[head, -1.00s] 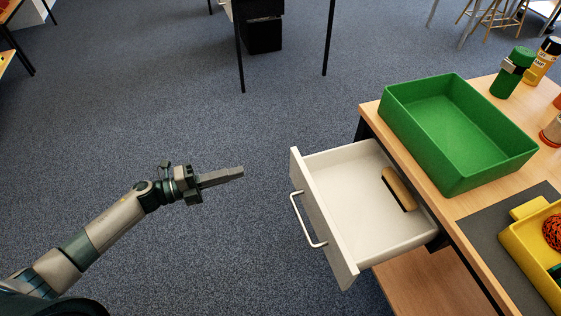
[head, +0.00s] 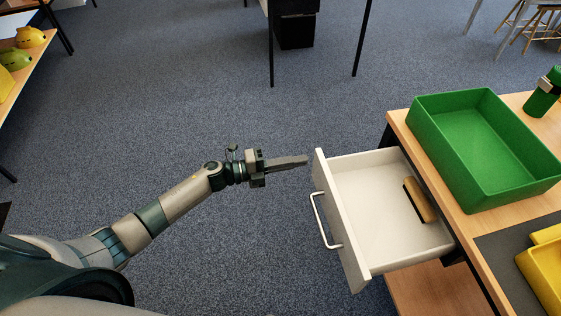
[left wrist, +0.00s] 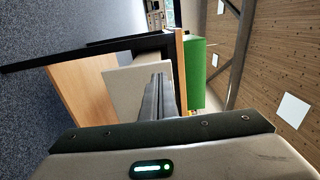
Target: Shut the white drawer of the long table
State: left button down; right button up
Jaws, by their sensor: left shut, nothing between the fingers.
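The white drawer (head: 338,222) of the long table (head: 455,215) stands pulled out, with its handle (head: 322,222) on the left-facing front. A brush-like thing with a wooden back (head: 420,200) lies inside the drawer. My left gripper (head: 305,160) is shut and empty. Its fingertips are close to the far end of the drawer front in the head view; I cannot tell whether they touch it. In the left wrist view the shut fingers (left wrist: 157,98) point toward the pale drawer front (left wrist: 130,85). My right gripper is in neither view.
A green tray (head: 425,108) stands on the table above the drawer. A green bottle (head: 543,95) and a yellow tray (head: 540,280) are also on the table. Carpeted floor (head: 230,90) left of the drawer is clear. A side table (head: 30,60) is at far left.

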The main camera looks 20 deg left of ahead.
aim_at(316, 158)
pick_arm(q)
jog(key=shift+x, duration=1.2)
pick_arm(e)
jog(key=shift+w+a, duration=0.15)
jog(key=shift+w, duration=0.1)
pick_arm(q)
jog(key=shift+w+d, duration=0.2)
jog(key=shift+d, duration=0.25)
jog(key=x, duration=0.4)
jog(key=shift+b, duration=0.4)
jog(key=b+x, duration=0.6)
jog(key=x, duration=1.4)
jog(key=shift+w+d, duration=0.1)
jog(key=shift+d+r, duration=0.15)
jog(key=shift+w, duration=0.1)
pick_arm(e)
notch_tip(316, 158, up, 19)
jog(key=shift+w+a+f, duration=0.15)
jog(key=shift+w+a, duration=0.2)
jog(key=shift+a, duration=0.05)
